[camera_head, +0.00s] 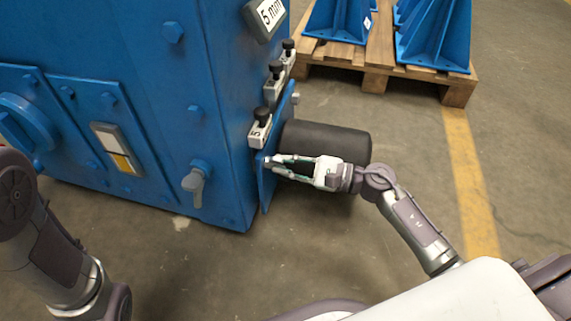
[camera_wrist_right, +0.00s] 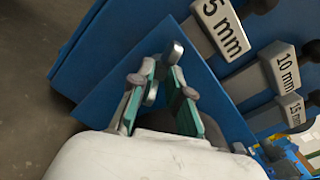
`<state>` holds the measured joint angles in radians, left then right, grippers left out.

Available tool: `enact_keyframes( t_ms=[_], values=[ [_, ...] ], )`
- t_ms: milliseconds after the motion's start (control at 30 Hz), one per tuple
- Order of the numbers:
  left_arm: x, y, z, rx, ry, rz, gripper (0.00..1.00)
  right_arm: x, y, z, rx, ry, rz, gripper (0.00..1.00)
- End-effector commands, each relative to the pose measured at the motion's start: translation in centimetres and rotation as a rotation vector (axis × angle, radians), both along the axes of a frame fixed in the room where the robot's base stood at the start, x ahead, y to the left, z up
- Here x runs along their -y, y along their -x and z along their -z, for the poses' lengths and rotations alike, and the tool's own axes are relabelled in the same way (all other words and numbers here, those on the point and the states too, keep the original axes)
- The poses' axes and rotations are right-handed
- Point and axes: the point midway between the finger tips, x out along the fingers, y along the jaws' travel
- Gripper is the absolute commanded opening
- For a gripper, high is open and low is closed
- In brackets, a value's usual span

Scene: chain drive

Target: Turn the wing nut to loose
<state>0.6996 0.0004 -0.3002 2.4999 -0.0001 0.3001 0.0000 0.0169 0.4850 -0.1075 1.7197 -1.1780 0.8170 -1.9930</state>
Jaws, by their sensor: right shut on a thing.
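The silver wing nut (camera_wrist_right: 176,52) sits at the blue plate on the side of the blue machine. In the right wrist view its two wings show, one above the fingertips and one between the fingers. My right gripper (camera_head: 274,164) reaches in from the right in the head view. Its fingers are shut on the wing nut, as the right wrist view (camera_wrist_right: 163,77) also shows. In the head view the fingers mostly hide the nut. My left arm shows at the lower left of the head view, but its gripper is out of the picture.
Thickness tags with black knobs, marked 5 mm (camera_wrist_right: 224,28), 10 mm (camera_wrist_right: 282,68) and 15 mm (camera_wrist_right: 292,108), are beside the plate. A black cylinder (camera_head: 328,142) lies just behind my right gripper. A silver lever (camera_head: 195,181) is on the machine's front. A wooden pallet (camera_head: 375,62) stands behind.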

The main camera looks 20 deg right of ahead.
Motion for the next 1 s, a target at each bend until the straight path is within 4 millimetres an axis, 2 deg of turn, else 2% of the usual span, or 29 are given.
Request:
enact_keyframes(
  t_ms=[600, 1000],
  values=[
    [-0.01, 0.02, 0.02, 0.001, 0.0, 0.0, 0.4, -0.2, -0.11, 0.0, 0.485, 0.325, 0.003, 0.0],
    [-0.01, 0.04, 0.01, 0.001, 0.0, 0.0, 0.4, -0.22, -0.14, -0.02, 0.735, 0.494, 0.004, 0.0]
  ],
)
